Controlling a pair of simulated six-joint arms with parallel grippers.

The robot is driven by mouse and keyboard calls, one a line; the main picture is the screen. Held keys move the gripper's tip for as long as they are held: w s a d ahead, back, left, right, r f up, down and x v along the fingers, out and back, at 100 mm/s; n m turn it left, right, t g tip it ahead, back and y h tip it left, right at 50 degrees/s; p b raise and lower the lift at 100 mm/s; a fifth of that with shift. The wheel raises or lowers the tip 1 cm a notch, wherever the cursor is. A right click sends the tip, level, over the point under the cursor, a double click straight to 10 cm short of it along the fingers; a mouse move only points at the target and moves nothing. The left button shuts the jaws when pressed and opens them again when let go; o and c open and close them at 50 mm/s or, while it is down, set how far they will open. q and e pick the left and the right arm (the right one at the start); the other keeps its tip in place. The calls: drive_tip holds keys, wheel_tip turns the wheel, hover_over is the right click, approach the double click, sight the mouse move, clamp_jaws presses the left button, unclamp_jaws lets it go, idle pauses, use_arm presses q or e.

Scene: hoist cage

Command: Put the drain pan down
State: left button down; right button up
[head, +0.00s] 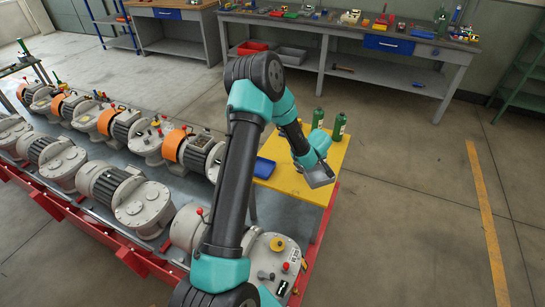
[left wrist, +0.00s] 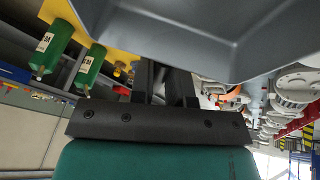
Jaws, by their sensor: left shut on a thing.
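The drain pan (left wrist: 225,32) is a grey, shallow-walled vessel that fills the top of the left wrist view. My left gripper (left wrist: 163,84) is shut on its edge, with both dark fingers against the pan. In the head view only a small grey part of the pan (head: 320,179) shows below my teal wrist, over the front right part of the yellow table top (head: 285,184). I cannot tell whether the pan touches the table. My right gripper is in neither view.
Two green bottles (head: 318,117) (head: 340,126) stand at the table's back edge, close to my wrist. A blue tray (head: 264,168) lies on its left side. A line of grey motors (head: 140,203) stands to the left. The floor (head: 420,220) to the right is clear.

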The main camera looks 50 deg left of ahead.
use_arm(q)
drive_tip(key=s+a+f+n+g, duration=0.1)
drive_tip(key=s+a+f+n, duration=0.1)
drive_tip(key=a, duration=0.4)
drive_tip(key=s+a+f+n+g+y, duration=0.1)
drive_tip(key=s+a+f+n, duration=0.2)
drive_tip(key=a, duration=0.4)
drive_tip(key=s+a+f+n+g, duration=0.1)
drive_tip(key=s+a+f+n, duration=0.1)
drive_tip(key=s+a+n, duration=0.2)
drive_tip(key=shift+s+a+f+y, duration=0.2)
drive_tip(key=shift+s+a, duration=0.2)
drive_tip(key=shift+a, duration=0.4)
drive_tip(key=shift+s+a+f+y, duration=0.15)
drive_tip(key=shift+s+a, duration=0.25)
drive_tip(key=shift+a, duration=0.35)
drive_tip(key=w+a, duration=0.3)
drive_tip(key=a, duration=0.1)
drive_tip(key=w+a+f, duration=0.1)
drive_tip(key=w+a, duration=0.2)
drive_tip(key=a, duration=0.1)
drive_tip(key=w+a, duration=0.3)
drive_tip(key=a, duration=0.1)
drive_tip(key=shift+w+a+f, duration=0.15)
drive_tip(key=shift+w+f, duration=0.1)
drive_tip(key=shift+w, duration=0.05)
drive_tip(key=shift+w+a, duration=0.1)
drive_tip(key=shift+a, duration=0.05)
drive_tip(key=shift+f, duration=1.75)
drive_tip(key=shift+f, duration=0.15)
